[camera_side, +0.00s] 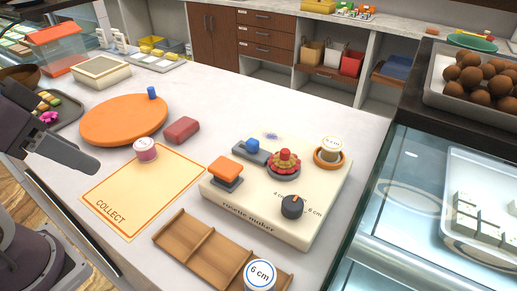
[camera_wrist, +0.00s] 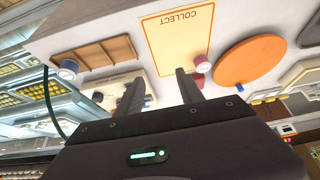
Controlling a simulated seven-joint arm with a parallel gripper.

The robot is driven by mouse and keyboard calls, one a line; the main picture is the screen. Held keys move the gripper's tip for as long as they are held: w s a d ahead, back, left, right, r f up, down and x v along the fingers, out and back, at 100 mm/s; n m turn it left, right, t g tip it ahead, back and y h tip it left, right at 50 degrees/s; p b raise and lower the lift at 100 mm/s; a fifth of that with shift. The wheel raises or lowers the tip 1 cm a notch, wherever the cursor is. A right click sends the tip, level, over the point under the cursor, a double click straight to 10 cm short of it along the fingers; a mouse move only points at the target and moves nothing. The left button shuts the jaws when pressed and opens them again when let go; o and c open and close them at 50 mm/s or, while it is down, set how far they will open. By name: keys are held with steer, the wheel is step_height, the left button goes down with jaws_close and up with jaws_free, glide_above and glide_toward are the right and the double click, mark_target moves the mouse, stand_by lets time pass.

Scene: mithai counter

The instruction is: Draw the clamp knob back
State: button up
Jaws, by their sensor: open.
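The cream rosette maker (camera_side: 255,232) stands on the counter in the side view. On its top, a blue knob (camera_side: 252,145) sits on a grey slide beside a red-and-yellow rosette (camera_side: 285,165); I take this as the clamp knob. The maker also carries an orange block (camera_side: 226,170), a dark dial (camera_side: 293,206) and a "4 cm" spool (camera_side: 331,149) in an orange ring. My gripper (camera_wrist: 161,90) is open and empty in the wrist view, its two fingers apart. The maker (camera_wrist: 118,78) is partly hidden behind one finger there. My arm shows at the left edge of the side view.
A COLLECT mat (camera_side: 145,195) lies left of the maker, with a pink-and-white spool (camera_side: 145,150) at its far edge. A red block (camera_side: 182,130) and an orange disc (camera_side: 122,118) lie behind. A wooden tray (camera_side: 180,243) and a "6 cm" spool (camera_side: 259,276) are in front.

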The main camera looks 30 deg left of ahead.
steer(key=w+d+r+g, duration=0.1)
steer(key=w+r, duration=0.3)
steer(key=w, duration=0.2)
steer(key=g, duration=0.5)
glide_above(252, 140)
steer(key=f, duration=0.7)
steer(key=shift+s+a+f, duration=0.15)
steer(key=shift+s+f, duration=0.15)
steer(key=f, duration=0.6)
steer(key=shift+w+d+f, duration=0.2)
steer(key=shift+f, duration=0.65)
jaws_close()
steer(key=shift+r, duration=0.1)
